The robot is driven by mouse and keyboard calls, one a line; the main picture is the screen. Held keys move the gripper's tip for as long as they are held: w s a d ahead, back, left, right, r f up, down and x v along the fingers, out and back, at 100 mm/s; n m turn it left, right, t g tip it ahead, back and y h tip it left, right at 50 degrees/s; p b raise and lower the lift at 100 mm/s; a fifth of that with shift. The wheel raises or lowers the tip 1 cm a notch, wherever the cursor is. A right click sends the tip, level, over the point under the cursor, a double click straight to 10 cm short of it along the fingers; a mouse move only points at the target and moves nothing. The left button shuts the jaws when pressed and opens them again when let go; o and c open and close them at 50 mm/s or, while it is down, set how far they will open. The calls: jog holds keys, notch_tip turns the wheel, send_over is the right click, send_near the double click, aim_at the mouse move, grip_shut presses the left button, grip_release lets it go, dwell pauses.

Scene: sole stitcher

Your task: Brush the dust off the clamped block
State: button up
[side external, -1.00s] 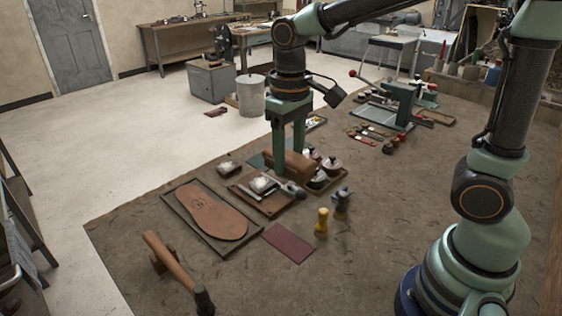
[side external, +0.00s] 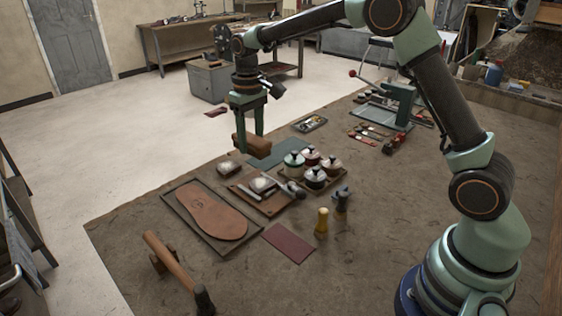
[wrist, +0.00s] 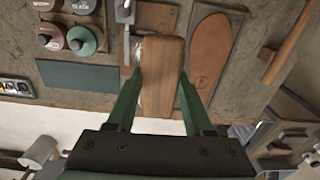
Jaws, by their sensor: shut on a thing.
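My gripper (side external: 252,140) is shut on a brown wooden-backed brush (side external: 253,146). The brush also shows between the two green fingers in the wrist view (wrist: 163,75), with a paler strip along its left side. The gripper is behind the brown tray in the side view. I cannot tell which, if either, is the clamped block; no clamp around either is clear.
Several lidded jars (side external: 314,172) stand right of the brown tray. A sole (side external: 212,215) lies in a dark tray, with a hammer (side external: 172,262) in front. A green press (side external: 400,103) stands at the back right.

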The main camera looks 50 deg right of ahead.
aim_at(268, 188)
jog(key=shift+w+d+f, duration=0.6)
jog(key=shift+w+f, duration=0.2)
jog(key=shift+f, duration=1.3)
jog(key=shift+w+d+f, duration=0.6)
jog(key=shift+w+f, duration=0.2)
jog(key=shift+f, duration=1.25)
jog(key=shift+w+d+f, duration=0.6)
jog(key=shift+w+f, duration=0.2)
jog(key=shift+f, duration=1.3)
jog(key=shift+s+a, duration=0.15)
jog(key=shift+s, duration=3.05)
jog(key=shift+w+f, duration=0.15)
jog(key=shift+w, duration=3.1)
jog(key=shift+s+d, duration=0.1)
jog(key=shift+d, duration=0.25)
jog(key=shift+s+a, duration=0.2)
jog(key=shift+s, duration=3)
jog(key=shift+w+d, duration=0.15)
jog(key=shift+w, duration=3)
jog(key=shift+w+r, duration=0.2)
notch_tip(268, 188, up, 8)
jog(key=shift+s, duration=0.15)
